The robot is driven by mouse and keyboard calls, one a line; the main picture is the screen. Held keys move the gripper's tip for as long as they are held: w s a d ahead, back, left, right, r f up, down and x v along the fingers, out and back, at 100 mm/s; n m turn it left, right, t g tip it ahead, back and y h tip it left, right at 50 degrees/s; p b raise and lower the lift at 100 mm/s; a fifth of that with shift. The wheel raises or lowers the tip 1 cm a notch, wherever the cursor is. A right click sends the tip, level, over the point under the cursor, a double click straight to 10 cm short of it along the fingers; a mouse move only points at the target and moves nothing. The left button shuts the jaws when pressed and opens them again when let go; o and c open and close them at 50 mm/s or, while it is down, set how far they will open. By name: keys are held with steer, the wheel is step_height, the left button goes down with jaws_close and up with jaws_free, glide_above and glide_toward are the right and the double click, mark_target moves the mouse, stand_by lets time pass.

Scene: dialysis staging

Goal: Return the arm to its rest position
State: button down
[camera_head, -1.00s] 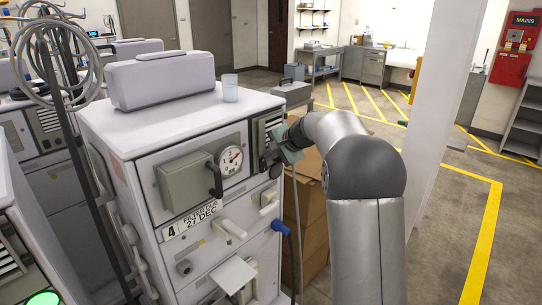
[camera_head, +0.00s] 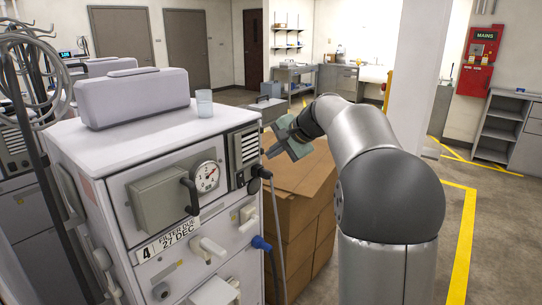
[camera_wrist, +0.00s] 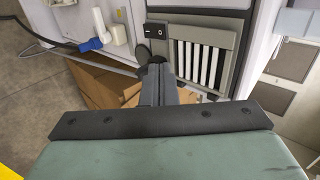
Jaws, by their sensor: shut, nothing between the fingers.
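My gripper (camera_head: 272,152) is at the end of my grey arm, just right of the dialysis machine (camera_head: 115,145) and in front of its side vent. In the wrist view the two dark fingers of my gripper (camera_wrist: 158,75) lie together, shut and empty. Beyond them are the machine's vent grille (camera_wrist: 200,60), a black rocker switch (camera_wrist: 157,29) and a dark round knob or plug beside the fingertips. The fingers appear apart from the machine, though the gap is hard to judge.
Stacked cardboard boxes (camera_head: 304,185) stand below and behind my gripper. A clear cup (camera_head: 204,103) and a grey case (camera_head: 133,97) sit on the machine top. A cable with a blue connector (camera_head: 261,243) hangs at its front. A white pillar (camera_head: 414,75) stands right; open floor lies beyond.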

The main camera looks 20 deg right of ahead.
steer(key=s+a+f+n+g+h+p, duration=0.1)
steer(key=s+a+f+n+g, duration=0.3)
steer(key=s, duration=0.6)
steer(key=s+a+f+n+g+h+p, duration=0.1)
steer(key=s+a+f+n, duration=0.1)
steer(key=s+a+f, duration=0.6)
steer(key=s+d+f+n+g+h, duration=0.1)
steer(key=s+f+n, duration=0.1)
steer(key=s, duration=0.8)
steer(key=s+d+f+n+g+h+p, duration=0.1)
steer(key=s+f+n+h, duration=0.1)
steer(key=s, duration=0.8)
steer(key=shift+s+f+n, duration=0.2)
steer(key=shift+f+n, duration=0.6)
steer(key=shift+f, duration=0.1)
